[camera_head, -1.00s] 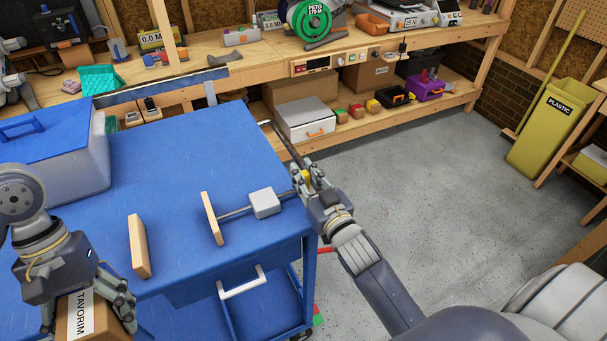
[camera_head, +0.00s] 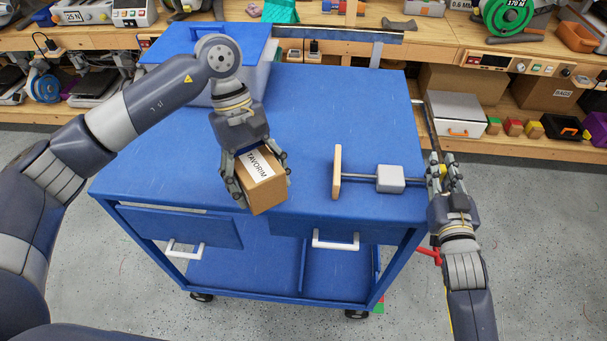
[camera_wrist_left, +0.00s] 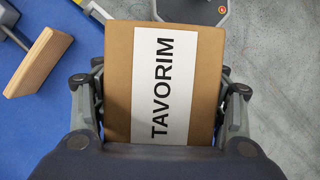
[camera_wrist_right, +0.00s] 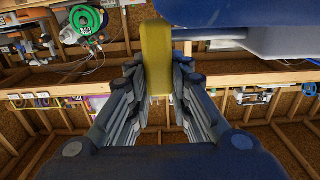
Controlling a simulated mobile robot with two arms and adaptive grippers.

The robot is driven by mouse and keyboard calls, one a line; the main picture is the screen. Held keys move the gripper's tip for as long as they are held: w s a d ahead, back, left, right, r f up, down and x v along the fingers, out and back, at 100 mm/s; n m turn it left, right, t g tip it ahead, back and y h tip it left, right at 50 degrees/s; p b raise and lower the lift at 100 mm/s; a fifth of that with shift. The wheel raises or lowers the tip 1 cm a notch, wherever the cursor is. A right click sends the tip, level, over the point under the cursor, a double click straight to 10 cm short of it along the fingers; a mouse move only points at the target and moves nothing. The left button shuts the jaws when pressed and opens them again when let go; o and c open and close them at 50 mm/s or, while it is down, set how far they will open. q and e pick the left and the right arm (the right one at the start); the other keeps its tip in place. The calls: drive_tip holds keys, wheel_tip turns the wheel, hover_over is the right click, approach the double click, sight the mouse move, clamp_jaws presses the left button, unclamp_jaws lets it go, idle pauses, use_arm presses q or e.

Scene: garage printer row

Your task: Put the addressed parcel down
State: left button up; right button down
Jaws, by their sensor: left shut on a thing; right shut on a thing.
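The parcel (camera_head: 262,188) is a brown box with a white label reading TAVORIM. My left gripper (camera_head: 255,178) is shut on its sides and holds it, tilted, by the front edge of the blue cart top (camera_head: 310,110). In the left wrist view the parcel (camera_wrist_left: 119,75) sits between both fingers, label facing the camera. Its underside is hidden, so I cannot tell whether it touches the cart. My right gripper (camera_head: 446,176) is shut on a yellow piece at the cart's right side, by the dark side bar; the yellow piece (camera_wrist_right: 157,60) shows in the right wrist view.
A wooden plate (camera_head: 337,172) on a rod with a grey block (camera_head: 391,178) stands right of the parcel. A lidded blue bin (camera_head: 200,88) occupies the cart's back left. The cart's middle is clear. A cluttered workbench (camera_head: 445,30) runs behind.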

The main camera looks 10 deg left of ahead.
use_arm(q)
drive_tip(key=w+d+r+n+t, duration=0.1)
drive_tip(key=w+d+n, duration=0.1)
drive_tip(key=w+n, duration=0.1)
drive_tip(key=w+d+r+n+t+h, duration=0.1)
drive_tip(key=w+d+n, duration=0.2)
drive_tip(key=w+d+r+n+t, duration=0.1)
drive_tip(key=w+d+n, duration=0.2)
drive_tip(key=w+n, duration=0.1)
drive_tip(key=shift+d+h, duration=0.15)
drive_tip(key=shift+h, duration=0.15)
approach(314, 178)
drive_tip(key=shift+t, duration=0.3)
drive_tip(key=x, duration=0.6)
drive_tip(key=shift+s, duration=0.2)
drive_tip(key=o, duration=1.3)
drive_tip(key=shift+f, duration=0.15)
drive_tip(key=shift+o, duration=0.2)
drive_tip(key=v, duration=1.2)
